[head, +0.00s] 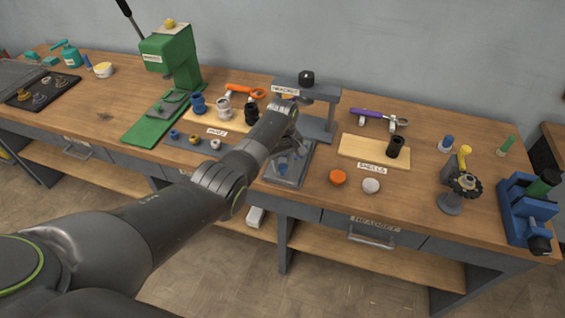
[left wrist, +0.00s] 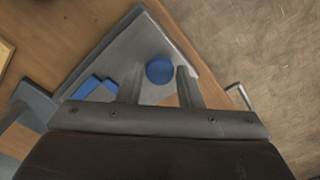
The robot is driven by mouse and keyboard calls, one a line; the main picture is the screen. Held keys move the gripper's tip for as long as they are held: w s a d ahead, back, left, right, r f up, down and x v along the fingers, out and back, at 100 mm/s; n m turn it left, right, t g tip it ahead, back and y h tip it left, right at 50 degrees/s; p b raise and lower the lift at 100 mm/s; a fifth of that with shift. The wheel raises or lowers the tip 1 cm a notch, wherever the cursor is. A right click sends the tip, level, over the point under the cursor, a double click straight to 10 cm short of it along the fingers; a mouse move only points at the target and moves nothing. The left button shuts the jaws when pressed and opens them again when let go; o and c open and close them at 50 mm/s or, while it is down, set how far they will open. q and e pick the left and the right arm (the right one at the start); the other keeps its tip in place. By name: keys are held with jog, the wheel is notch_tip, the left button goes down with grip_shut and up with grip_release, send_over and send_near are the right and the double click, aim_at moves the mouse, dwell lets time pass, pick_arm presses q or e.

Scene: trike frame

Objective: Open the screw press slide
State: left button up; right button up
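The grey screw press (head: 325,100) stands at the middle of the bench, with a black knob (head: 307,77) on top. Its flat grey slide plate (head: 287,176) reaches toward the bench's front edge; it also shows in the left wrist view (left wrist: 137,45). A round blue knob (left wrist: 160,70) shows between the fingertips of my left gripper (left wrist: 160,75). The fingers are apart, and I cannot tell whether they touch the knob. In the head view my left gripper (head: 288,155) is over the plate, partly hidden by its arm. My right gripper is out of view.
A green press (head: 172,60) stands to the left. A board labelled SHELLS (head: 365,151) and orange (head: 338,177) and white (head: 371,186) round pieces lie to the right. A blue vise-like tool (head: 525,210) is at the far right.

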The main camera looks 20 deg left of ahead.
pick_arm(q)
jog(key=o, duration=0.3)
notch_tip(320, 180, up, 18)
jog(key=shift+f+p, duration=0.25)
jog(key=shift+p, duration=0.05)
dwell(0.5)
